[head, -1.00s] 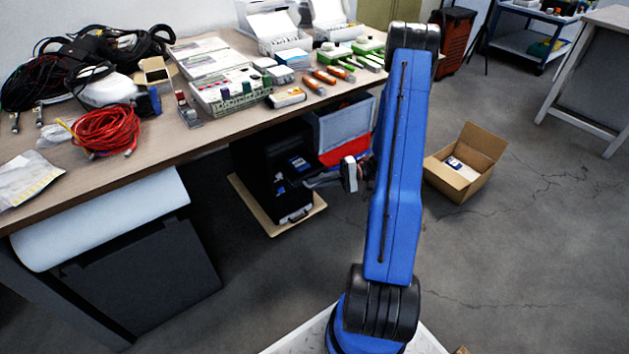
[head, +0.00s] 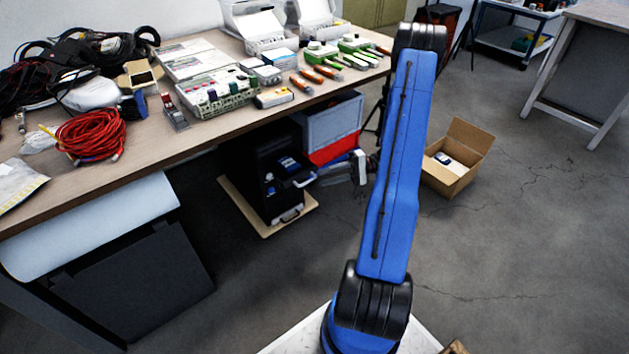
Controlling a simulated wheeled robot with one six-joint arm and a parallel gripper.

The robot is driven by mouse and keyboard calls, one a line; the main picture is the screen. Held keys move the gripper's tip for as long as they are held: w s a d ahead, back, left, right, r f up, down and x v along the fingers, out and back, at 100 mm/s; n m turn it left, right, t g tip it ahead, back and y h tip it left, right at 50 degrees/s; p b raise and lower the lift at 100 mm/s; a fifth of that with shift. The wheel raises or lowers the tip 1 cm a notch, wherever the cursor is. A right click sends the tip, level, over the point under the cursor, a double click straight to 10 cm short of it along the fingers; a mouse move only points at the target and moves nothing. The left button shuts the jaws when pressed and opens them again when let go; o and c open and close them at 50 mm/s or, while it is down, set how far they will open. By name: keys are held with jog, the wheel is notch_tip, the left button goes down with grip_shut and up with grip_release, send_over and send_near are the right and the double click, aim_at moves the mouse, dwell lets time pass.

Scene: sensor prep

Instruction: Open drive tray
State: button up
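A black case (head: 258,185) stands on a board under the workbench, with a blue part (head: 289,164) showing at its right side. A dark tray-like part with a pale handle (head: 304,181) juts from that side, seemingly the drive tray; how far it extends is hard to tell. My gripper (head: 322,176) is to the right of the handle, low beside the bench, pointing left toward the case.
The wooden bench (head: 150,150) overhangs the case and carries cables, instruments and boxes. A grey and red crate (head: 333,122) stands right behind the case. An open cardboard box (head: 447,178) sits on the floor to the right. The floor in front is clear.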

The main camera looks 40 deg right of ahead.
jog(key=v, duration=0.9)
jog(key=shift+s+d, duration=0.2)
jog(key=shift+d, duration=0.2)
jog(key=s+a+r+n+g+h, duration=0.2)
jog(key=a+r+n+g+h, duration=0.35)
jog(key=a+r, duration=1.35)
jog(key=s+a+r+t+h, duration=0.2)
jog(key=s+a+r+h, duration=0.3)
jog(key=s+a, duration=0.2)
jog(key=s+a+r+t+h, duration=0.2)
jog(key=s+a+r+h, duration=0.3)
jog(key=s+a, duration=0.3)
jog(key=shift+s+r+n, duration=0.35)
jog(key=shift+s+r, duration=0.25)
jog(key=shift+s, duration=1.05)
jog(key=shift+t+h, duration=0.25)
